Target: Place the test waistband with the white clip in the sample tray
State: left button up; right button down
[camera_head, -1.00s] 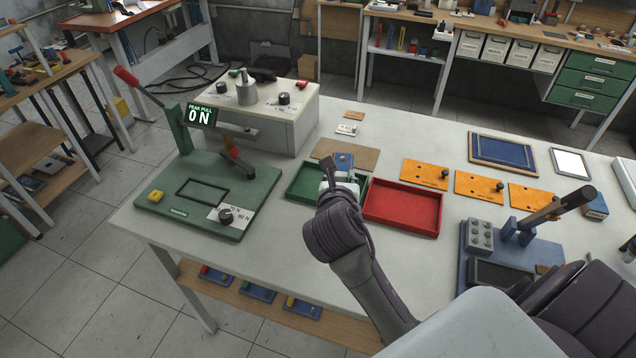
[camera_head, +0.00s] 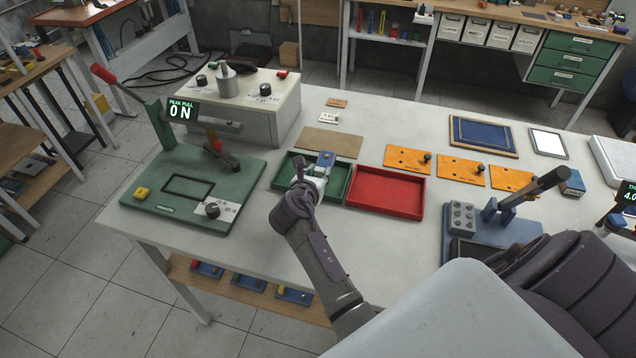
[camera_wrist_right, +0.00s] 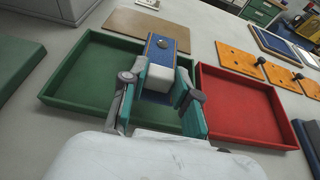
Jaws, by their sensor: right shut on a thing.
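My right gripper (camera_head: 317,178) is over the green tray (camera_head: 279,184). It is shut on a small blue piece with an orange-brown edge and a white part, which looks like the test waistband with the white clip (camera_head: 326,158). In the right wrist view, the right gripper's teal-padded fingers (camera_wrist_right: 160,92) flank this piece (camera_wrist_right: 168,50), with the white part near the fingertips. The piece overlaps the green tray's back wall (camera_wrist_right: 110,38) in the picture. I cannot tell its height or whether it touches the tray. Neither view shows which tray is the sample tray. My left gripper is not in view.
A red tray (camera_head: 386,212) adjoins the green one on the right. A brown board (camera_head: 330,142) lies behind. A green lever press (camera_head: 160,212) stands left. Orange plates (camera_head: 408,158), a blue framed panel (camera_head: 483,133) and a blue lever fixture (camera_head: 490,228) are to the right.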

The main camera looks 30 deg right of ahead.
jog(key=shift+f, duration=1.9)
jog(key=shift+f, duration=0.15)
jog(key=c, duration=0.9)
grip_release()
jog(key=shift+o, duration=0.2)
